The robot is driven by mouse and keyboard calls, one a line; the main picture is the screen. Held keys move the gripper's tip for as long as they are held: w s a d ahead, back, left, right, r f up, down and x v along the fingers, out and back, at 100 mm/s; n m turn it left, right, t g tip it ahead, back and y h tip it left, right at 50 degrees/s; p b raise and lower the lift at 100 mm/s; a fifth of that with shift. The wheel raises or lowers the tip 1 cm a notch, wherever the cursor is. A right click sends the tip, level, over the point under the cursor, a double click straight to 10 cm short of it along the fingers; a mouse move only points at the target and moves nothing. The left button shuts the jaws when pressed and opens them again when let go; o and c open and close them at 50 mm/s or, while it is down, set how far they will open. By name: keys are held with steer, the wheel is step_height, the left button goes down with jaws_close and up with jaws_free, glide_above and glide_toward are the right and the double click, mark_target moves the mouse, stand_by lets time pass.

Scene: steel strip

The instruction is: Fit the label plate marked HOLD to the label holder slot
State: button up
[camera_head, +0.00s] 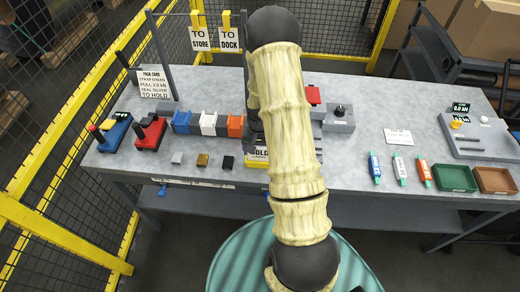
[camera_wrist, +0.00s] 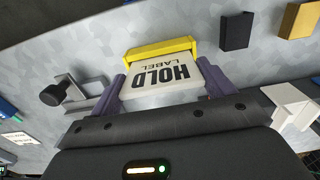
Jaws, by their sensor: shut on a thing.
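The label plate marked HOLD (camera_wrist: 165,76) is white with black letters and appears upside down in the wrist view. My gripper (camera_wrist: 163,92) is shut on it, with one purple finger at each side edge. The yellow label holder (camera_wrist: 160,50) lies directly beyond the plate's far edge. The plate's edge overlaps or meets the holder in the picture; I cannot tell whether it is inside the slot. In the head view, part of the HOLD plate (camera_head: 259,153) shows left of my arm, near the table's front edge. My arm hides the gripper there.
Silver, gold and black blocks (camera_head: 202,160) lie left of the holder. TO STORE and TO DOCK signs (camera_head: 200,39) hang at the back. Tagged strips (camera_head: 399,169) and green and brown trays (camera_head: 455,178) lie right.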

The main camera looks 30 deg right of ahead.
steer(key=shift+f+b, duration=0.3)
steer(key=shift+f, duration=0.2)
steer(key=o, duration=0.9)
step_height(320, 180, up, 18)
steer(key=b, duration=0.3)
steer(key=shift+f, duration=0.25)
steer(key=s+a+n+t, duration=0.1)
steer(key=s+a+n, duration=0.1)
steer(key=s+a, duration=0.2)
steer(key=s+a+r+n, duration=0.1)
steer(key=s+a+n, duration=0.1)
steer(key=s+a, duration=0.2)
steer(key=s+a+n+t, duration=0.1)
steer(key=s+a+n, duration=0.1)
steer(key=s+a, duration=0.2)
steer(key=shift+s+a+r+n+t, duration=0.1)
steer(key=shift+s+a+n+t, duration=0.1)
steer(key=shift+a, duration=0.15)
steer(key=shift+s+a+r+n+t, duration=0.1)
steer(key=shift+a+n, duration=0.1)
steer(key=shift+a, duration=0.1)
